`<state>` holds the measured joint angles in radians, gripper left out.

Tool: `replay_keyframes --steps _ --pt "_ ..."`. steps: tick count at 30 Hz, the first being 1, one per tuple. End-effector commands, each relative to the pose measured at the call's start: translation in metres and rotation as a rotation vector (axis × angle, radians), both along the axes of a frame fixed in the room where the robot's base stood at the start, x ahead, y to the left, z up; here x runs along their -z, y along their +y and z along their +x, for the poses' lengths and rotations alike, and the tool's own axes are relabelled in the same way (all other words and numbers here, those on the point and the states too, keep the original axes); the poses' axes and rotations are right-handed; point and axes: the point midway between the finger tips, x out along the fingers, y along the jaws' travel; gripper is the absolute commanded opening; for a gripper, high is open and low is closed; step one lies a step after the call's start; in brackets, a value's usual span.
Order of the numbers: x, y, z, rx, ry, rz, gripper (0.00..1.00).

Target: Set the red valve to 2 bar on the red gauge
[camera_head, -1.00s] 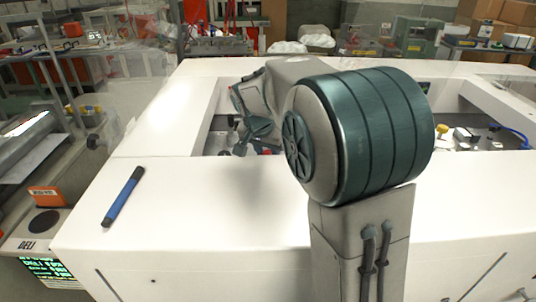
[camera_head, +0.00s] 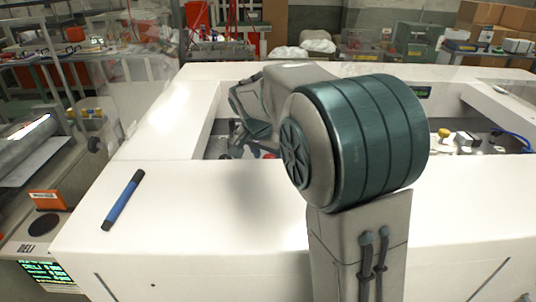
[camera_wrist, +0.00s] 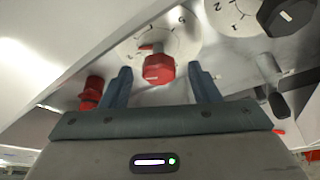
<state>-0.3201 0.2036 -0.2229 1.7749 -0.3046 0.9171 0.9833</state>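In the wrist view a red faceted knob (camera_wrist: 158,69) sits at the lower edge of a round white gauge dial (camera_wrist: 180,38). A red mark or pointer shows on the dial just above the knob; its reading is not legible. My gripper (camera_wrist: 160,69) is open, with one blue-grey finger on each side of the red knob and a visible gap to each. The knob is not gripped. A second red fitting (camera_wrist: 91,92) stands left of the left finger. In the head view my arm hides the knob and the gauge.
A second white dial (camera_wrist: 232,14) with a black knob (camera_wrist: 284,14) is at the upper right of the wrist view, with a dark lever below it. In the head view a blue marker (camera_head: 123,200) lies on the white bench frame (camera_head: 215,205) around a recessed bay.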

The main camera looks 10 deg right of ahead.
Motion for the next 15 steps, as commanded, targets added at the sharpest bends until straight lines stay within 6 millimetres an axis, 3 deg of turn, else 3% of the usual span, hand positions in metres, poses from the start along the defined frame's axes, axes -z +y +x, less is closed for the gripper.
replay_keyframes --steps 8,15 --pt "-0.012 0.003 -0.003 -0.001 -0.003 0.000 0.55" --pt "-0.060 0.017 -0.018 -0.002 -0.005 0.001 0.55"
